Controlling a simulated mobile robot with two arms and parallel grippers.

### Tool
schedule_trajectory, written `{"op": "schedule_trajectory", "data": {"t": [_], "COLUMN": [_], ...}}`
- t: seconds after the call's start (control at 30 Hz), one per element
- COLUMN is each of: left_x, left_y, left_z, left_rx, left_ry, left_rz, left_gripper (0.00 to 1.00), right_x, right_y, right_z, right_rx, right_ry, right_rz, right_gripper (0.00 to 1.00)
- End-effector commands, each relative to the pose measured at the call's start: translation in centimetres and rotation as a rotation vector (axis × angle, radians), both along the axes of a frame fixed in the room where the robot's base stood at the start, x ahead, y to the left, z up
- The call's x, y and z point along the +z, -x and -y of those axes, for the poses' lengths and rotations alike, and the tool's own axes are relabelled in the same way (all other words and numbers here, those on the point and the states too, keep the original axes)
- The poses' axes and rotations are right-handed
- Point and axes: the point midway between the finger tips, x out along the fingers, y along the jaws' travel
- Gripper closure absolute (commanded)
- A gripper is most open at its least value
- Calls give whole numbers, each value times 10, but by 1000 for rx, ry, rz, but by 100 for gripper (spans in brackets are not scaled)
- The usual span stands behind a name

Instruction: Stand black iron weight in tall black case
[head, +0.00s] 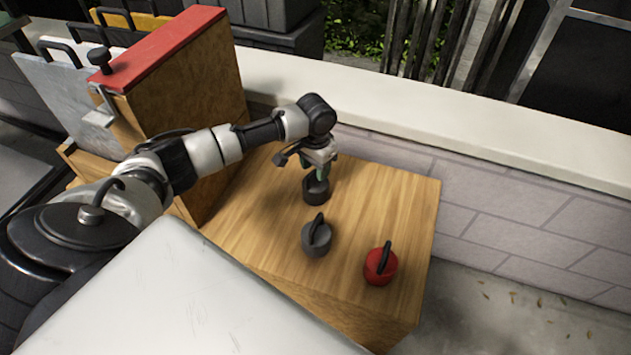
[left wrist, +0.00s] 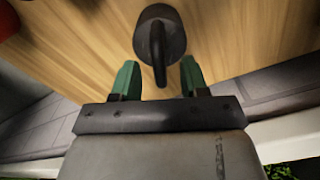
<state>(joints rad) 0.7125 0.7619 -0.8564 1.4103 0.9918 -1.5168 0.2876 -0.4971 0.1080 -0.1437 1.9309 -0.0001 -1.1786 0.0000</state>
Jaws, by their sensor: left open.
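The black iron weight (head: 316,194) stands upright on the wooden box top, below my left gripper (head: 317,174). In the left wrist view the weight (left wrist: 172,38) has its loop handle reaching toward the gap between the green fingertips. My left gripper (left wrist: 158,75) is open there, with a finger on either side of the handle's end and visible gaps. A large black case (head: 278,14) stands at the back beyond the wall; I cannot tell whether it is the tall black case. My right gripper is not in view.
A dark grey weight (head: 317,240) and a red weight (head: 379,267) stand nearer on the wooden box (head: 405,195). A wooden crate with a red lid (head: 160,45) rises at left beside my arm. A low wall (head: 450,125) runs behind. The box's right side is clear.

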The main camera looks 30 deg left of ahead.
Motion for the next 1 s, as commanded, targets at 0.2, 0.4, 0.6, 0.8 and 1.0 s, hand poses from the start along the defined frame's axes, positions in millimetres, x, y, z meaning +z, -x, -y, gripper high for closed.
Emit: {"op": "schedule_trajectory", "data": {"t": [0.2, 0.4, 0.6, 0.8, 1.0], "left_x": [-2, -1, -1, -1, -1], "left_y": [0, 0, 0, 0, 0], "left_z": [0, 0, 0, 0, 0], "left_rx": [-1, -1, -1, 0, 0], "left_ry": [0, 0, 0, 0, 0], "left_rz": [0, 0, 1, 1, 1], "left_gripper": [56, 80, 100, 100, 100], "right_x": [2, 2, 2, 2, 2], "right_y": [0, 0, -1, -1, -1], "right_z": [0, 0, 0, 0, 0], "right_rx": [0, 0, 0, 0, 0], "right_ry": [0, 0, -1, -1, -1], "right_rz": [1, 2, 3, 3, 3], "right_gripper": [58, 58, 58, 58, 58]}}
